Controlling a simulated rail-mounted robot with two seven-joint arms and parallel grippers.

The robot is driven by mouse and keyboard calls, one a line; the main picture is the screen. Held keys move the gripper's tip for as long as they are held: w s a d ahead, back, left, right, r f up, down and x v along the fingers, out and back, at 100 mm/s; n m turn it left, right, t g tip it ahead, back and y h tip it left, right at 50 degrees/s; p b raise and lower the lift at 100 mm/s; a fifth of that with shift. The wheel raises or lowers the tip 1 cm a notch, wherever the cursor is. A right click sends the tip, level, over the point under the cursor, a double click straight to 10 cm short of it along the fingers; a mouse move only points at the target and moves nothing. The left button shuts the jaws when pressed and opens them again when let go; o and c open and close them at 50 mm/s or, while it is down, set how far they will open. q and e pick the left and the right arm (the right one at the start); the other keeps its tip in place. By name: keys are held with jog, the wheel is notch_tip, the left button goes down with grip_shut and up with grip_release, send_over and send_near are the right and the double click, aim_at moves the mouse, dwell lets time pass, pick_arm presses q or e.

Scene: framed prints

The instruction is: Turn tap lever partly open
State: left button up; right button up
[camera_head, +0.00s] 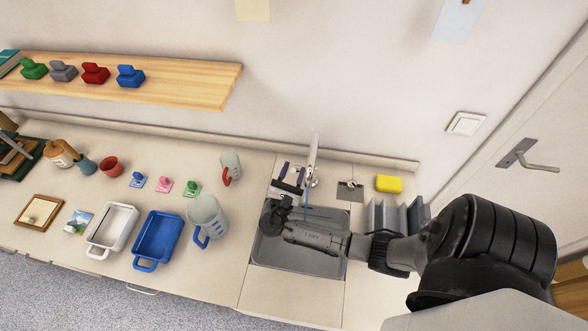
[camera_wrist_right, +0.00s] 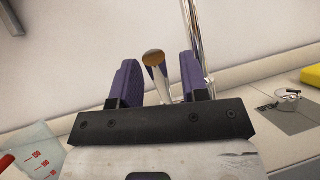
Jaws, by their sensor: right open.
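The chrome tap (camera_head: 313,162) stands behind the sink (camera_head: 330,268); its tall pipe (camera_wrist_right: 195,45) shows at the right in the right wrist view. A short tapered chrome piece with a brown end (camera_wrist_right: 157,68), apparently the tap lever, shows between my fingers. My right gripper (camera_head: 289,175) reaches over the sink from the right. It is open, with purple finger pads (camera_wrist_right: 158,82) on both sides of that piece and a visible gap to each. A thin blue streak shows below the tap; I cannot tell what it is. My left gripper is not in view.
A clear jug (camera_head: 207,213), a blue tray (camera_head: 158,240) and a white tray (camera_head: 111,228) stand left of the sink. A yellow sponge (camera_head: 389,184) and a grey rack (camera_head: 393,215) are at its right. A wooden shelf (camera_head: 180,80) hangs at the upper left.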

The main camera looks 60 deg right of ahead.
jog(key=v, duration=0.7)
jog(key=shift+b, duration=0.45)
